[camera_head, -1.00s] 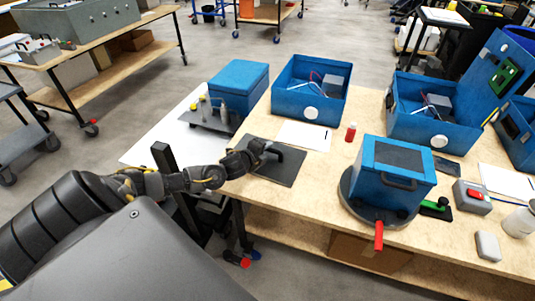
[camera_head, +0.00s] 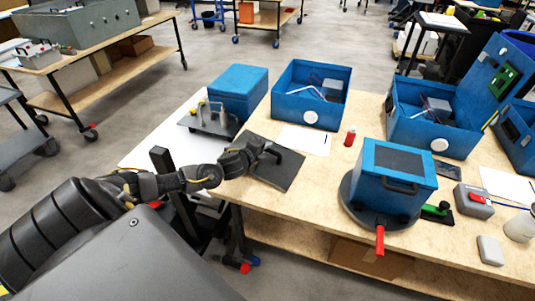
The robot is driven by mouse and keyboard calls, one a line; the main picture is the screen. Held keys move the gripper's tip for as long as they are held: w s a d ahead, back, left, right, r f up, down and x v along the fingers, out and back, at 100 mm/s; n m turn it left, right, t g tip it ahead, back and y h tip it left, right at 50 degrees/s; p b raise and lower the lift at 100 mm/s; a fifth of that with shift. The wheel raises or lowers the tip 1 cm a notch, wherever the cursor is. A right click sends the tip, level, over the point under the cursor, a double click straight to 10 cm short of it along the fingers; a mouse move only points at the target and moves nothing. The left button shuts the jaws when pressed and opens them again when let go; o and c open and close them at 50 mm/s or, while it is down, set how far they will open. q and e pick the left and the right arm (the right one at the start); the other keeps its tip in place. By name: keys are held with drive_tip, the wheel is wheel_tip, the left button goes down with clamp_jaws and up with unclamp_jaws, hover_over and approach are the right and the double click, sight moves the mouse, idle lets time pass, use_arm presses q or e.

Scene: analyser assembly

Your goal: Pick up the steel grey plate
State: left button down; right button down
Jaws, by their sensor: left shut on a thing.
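The steel grey plate (camera_head: 282,174) is a dark flat square at the left part of the wooden table, near its front edge. It has a dark bar-shaped handle on top. My left gripper (camera_head: 265,152) reaches in from the left over the plate and is shut on this handle. The fingers hide part of the handle and the plate's left part. I cannot tell whether the plate touches the table or is slightly above it. My right gripper is not in view.
A white sheet (camera_head: 302,139) lies just behind the plate, with an open blue box (camera_head: 300,104) beyond. A blue case (camera_head: 395,190) on a round base stands further right. A fixture (camera_head: 210,122) stands behind left.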

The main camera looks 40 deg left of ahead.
use_arm(q)
drive_tip(key=s+a+r+b, duration=0.1)
drive_tip(key=s+a+r, duration=0.7)
drive_tip(key=a+r, duration=0.3)
drive_tip(key=shift+s, duration=0.3)
drive_tip(key=shift+r, duration=0.1)
